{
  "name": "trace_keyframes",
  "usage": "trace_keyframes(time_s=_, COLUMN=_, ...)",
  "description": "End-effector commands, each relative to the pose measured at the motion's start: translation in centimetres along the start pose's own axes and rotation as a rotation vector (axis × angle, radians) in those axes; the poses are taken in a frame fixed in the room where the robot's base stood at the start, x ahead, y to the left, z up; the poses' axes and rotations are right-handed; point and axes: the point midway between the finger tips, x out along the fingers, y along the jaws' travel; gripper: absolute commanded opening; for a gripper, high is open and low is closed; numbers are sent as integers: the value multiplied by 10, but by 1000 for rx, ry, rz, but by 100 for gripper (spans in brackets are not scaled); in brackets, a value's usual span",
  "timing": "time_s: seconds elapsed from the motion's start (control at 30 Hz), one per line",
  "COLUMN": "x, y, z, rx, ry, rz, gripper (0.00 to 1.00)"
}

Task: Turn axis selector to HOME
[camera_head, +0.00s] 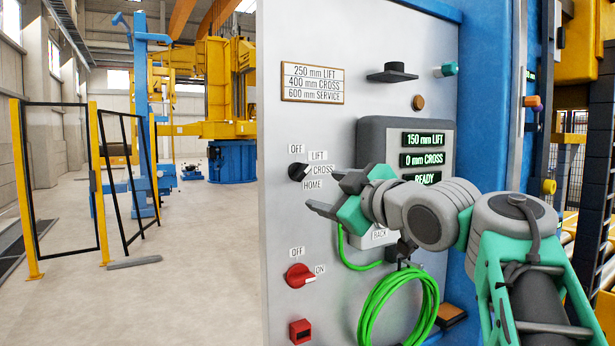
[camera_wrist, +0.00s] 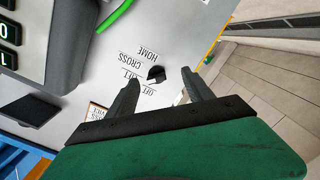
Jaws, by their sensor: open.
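The axis selector (camera_head: 298,171) is a small black knob on the grey panel, with the labels OFF, LIFT, CROSS and HOME around it. I cannot tell for sure which label it points to. My gripper (camera_head: 328,193) is open and empty, just right of the selector and in front of the panel. In the wrist view the selector (camera_wrist: 156,74) shows between and beyond the two dark fingertips (camera_wrist: 160,84), apart from both.
A display (camera_head: 423,160) reads 150 mm LIFT, 0 mm CROSS, READY. A red OFF/ON switch (camera_head: 299,275) and a red square button (camera_head: 300,331) sit below the selector. A green cable coil (camera_head: 401,310) hangs below my gripper. Open floor (camera_head: 190,270) lies left of the panel.

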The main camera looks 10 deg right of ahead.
Motion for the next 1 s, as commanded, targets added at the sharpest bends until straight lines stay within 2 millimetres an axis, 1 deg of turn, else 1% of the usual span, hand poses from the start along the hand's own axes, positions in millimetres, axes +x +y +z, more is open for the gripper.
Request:
trace_keyframes(time_s=0.03, x=-3, y=10, z=-9, rx=-38, ry=29, rz=11, gripper=60)
trace_keyframes(time_s=0.1, x=-2, y=14, z=-19, rx=-67, ry=55, rz=13, gripper=60)
trace_keyframes(time_s=0.17, x=4, y=15, z=-22, rx=-72, ry=61, rz=12, gripper=60)
trace_keyframes(time_s=0.4, x=49, y=15, z=-27, rx=-69, ry=59, rz=10, gripper=60)
trace_keyframes(time_s=0.53, x=66, y=16, z=-26, rx=-69, ry=58, rz=14, gripper=60)
trace_keyframes(time_s=0.63, x=72, y=15, z=-25, rx=-70, ry=57, rz=14, gripper=60)
trace_keyframes(time_s=0.83, x=72, y=14, z=-24, rx=-69, ry=56, rz=15, gripper=60)
trace_keyframes(time_s=1.0, x=72, y=14, z=-24, rx=-69, ry=55, rz=15, gripper=47)
